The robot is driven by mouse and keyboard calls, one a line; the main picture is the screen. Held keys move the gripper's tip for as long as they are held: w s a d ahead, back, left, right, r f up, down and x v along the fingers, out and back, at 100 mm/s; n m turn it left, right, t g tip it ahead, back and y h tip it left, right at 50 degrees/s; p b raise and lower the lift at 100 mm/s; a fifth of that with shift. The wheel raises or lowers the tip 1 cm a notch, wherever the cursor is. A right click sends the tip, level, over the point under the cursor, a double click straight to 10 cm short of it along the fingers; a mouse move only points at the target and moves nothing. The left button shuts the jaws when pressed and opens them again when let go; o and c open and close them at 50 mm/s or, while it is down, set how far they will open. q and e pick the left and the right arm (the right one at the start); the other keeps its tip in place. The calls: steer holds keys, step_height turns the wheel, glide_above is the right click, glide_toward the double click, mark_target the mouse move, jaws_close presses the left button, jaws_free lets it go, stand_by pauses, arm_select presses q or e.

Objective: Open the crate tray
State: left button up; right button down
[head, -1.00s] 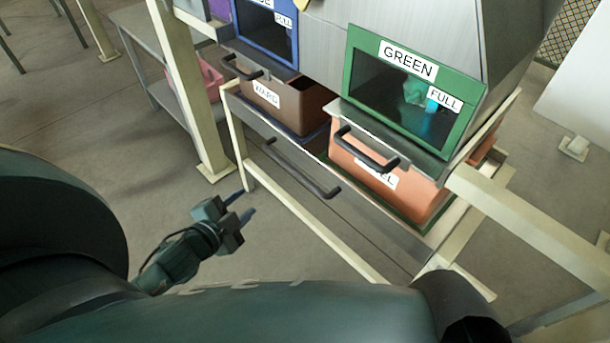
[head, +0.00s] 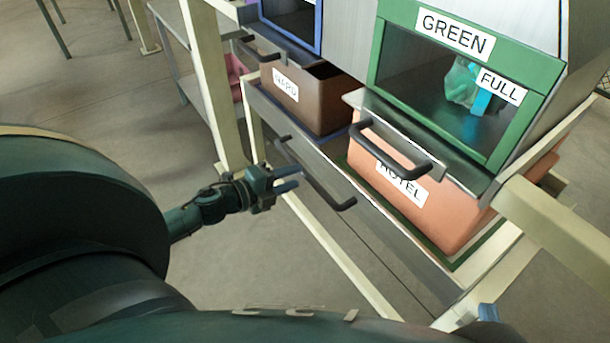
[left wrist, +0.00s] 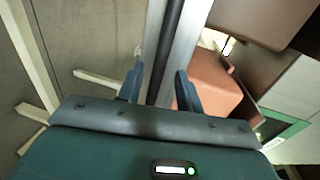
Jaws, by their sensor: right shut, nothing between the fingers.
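The crate tray (head: 378,229) is a low grey-fronted drawer under the crates, with a long dark bar handle (head: 328,195) on its front. My left gripper (head: 298,178) is open at the handle, its fingers pointing right toward the tray front. In the left wrist view, the dark handle (left wrist: 171,45) runs between the two spread fingers (left wrist: 158,88); I cannot tell whether they touch it. The tip of my right gripper (head: 487,312) shows at the bottom right edge, shut and empty, mostly hidden.
An orange crate (head: 450,215) and a brown crate (head: 325,105) stand on the tray. Above is a green-framed bin (head: 465,85) labelled GREEN and FULL, with a dark handle (head: 395,150) below it. Cream frame posts (head: 215,90) and a rail (head: 335,255) border the tray.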

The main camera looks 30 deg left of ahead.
mark_target(302, 174)
arm_select(q)
steer(key=shift+x, duration=2.25)
jaws_close()
